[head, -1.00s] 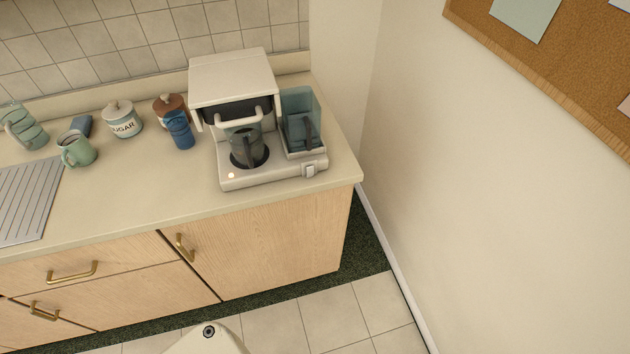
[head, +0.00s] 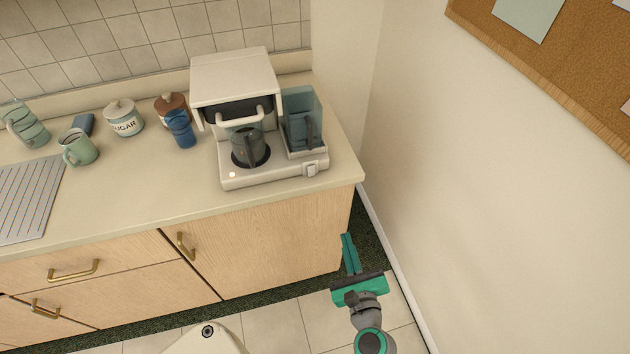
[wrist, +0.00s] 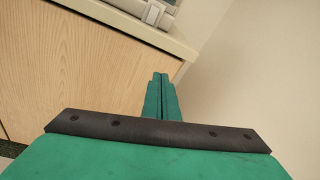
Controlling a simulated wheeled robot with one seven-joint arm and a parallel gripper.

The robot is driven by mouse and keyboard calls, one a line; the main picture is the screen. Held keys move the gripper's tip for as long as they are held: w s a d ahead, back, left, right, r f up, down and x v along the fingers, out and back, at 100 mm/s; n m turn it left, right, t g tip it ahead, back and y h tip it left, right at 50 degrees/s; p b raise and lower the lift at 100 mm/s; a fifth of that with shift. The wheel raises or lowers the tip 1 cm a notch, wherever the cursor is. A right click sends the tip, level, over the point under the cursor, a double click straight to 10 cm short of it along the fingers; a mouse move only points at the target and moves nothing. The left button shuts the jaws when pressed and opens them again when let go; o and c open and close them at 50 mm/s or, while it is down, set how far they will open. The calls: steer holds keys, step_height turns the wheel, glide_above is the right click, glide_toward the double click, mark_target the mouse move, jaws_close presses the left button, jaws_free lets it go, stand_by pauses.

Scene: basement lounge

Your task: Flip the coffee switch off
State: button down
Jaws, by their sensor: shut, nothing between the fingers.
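The coffee maker (head: 236,82) stands at the right end of the counter, a cream machine with a glass pot (head: 249,147) on its plate and a blue-tinted tank (head: 302,118) at its right. Its switch (head: 310,170) is a small pale rocker at the front right corner of the base. A small light (head: 232,175) glows at the front left. The switch also shows at the top of the wrist view (wrist: 153,13). My green gripper (head: 346,238) is shut and empty, below counter height and to the right of the cabinet, apart from the switch.
The counter's right edge (head: 345,176) and the cabinet door (head: 270,250) lie beside my gripper. The right wall (head: 480,190) is close on the other side. A blue cup (head: 180,130), sugar jar (head: 123,118) and green mug (head: 77,148) stand left of the machine.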

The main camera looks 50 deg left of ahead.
mark_target(309, 173)
steer(key=a+r+g+y, duration=0.3)
steer(key=a+r, duration=0.1)
steer(key=r, duration=0.1)
steer(key=shift+a+r+m, duration=0.15)
steer(key=shift+r+m, duration=0.25)
steer(key=x, duration=1.4)
steer(key=shift+r, duration=0.1)
steer(key=shift+s+a, duration=0.1)
steer(key=shift+a, duration=0.05)
